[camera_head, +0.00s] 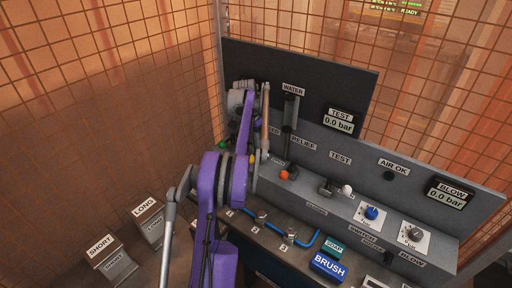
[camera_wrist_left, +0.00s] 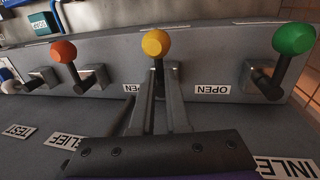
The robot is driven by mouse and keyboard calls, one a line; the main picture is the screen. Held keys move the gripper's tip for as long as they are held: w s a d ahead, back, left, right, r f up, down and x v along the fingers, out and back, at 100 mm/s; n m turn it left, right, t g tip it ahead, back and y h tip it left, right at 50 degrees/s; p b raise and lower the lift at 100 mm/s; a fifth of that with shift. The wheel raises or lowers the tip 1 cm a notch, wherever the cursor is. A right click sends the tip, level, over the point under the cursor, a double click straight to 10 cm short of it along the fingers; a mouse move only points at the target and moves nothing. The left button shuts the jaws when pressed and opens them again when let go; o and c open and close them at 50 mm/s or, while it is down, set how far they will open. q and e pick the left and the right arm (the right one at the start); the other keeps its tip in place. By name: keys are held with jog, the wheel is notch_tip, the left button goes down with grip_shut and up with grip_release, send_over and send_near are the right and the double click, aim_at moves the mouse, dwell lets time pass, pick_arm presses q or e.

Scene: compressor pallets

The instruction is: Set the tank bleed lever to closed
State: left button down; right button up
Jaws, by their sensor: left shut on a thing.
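A lever with a yellow knob (camera_wrist_left: 155,43) stands in the middle of the left wrist view, between the orange-knobbed and green-knobbed levers. The fingers of my left gripper (camera_wrist_left: 160,72) are shut on this lever just below its knob. The name plate for this lever is hidden behind the gripper; RELIEF and INLET plates show to either side. An OPEN plate (camera_wrist_left: 212,90) sits to the right of the lever, and another plate to its left is partly covered. In the head view my purple arm hides most of this lever and the gripper.
An orange-knobbed lever (camera_wrist_left: 63,51) and a green-knobbed lever (camera_wrist_left: 293,38) flank the held one closely. In the head view, a white-knobbed lever (camera_head: 347,190), a blue dial (camera_head: 371,213) and gauges stand to the right. SHORT (camera_head: 112,262) and LONG (camera_head: 150,222) bins stand at left.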

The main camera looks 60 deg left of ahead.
dwell(0.3)
pick_arm(q)
jog(key=c, duration=0.9)
grip_release()
jog(key=r, duration=0.3)
jog(key=a+r+p, duration=0.1)
jog(key=r, duration=0.3)
jog(key=a+r, duration=0.1)
jog(key=r, duration=0.2)
jog(key=shift+s+r, duration=0.3)
pick_arm(e)
jog(key=shift+w+r, duration=0.3)
jog(key=shift+r, duration=0.3)
jog(key=shift+w+r, duration=0.3)
jog(key=shift+r, duration=0.25)
pick_arm(q)
jog(key=shift+s, duration=0.1)
pick_arm(e)
jog(key=shift+s, duration=0.1)
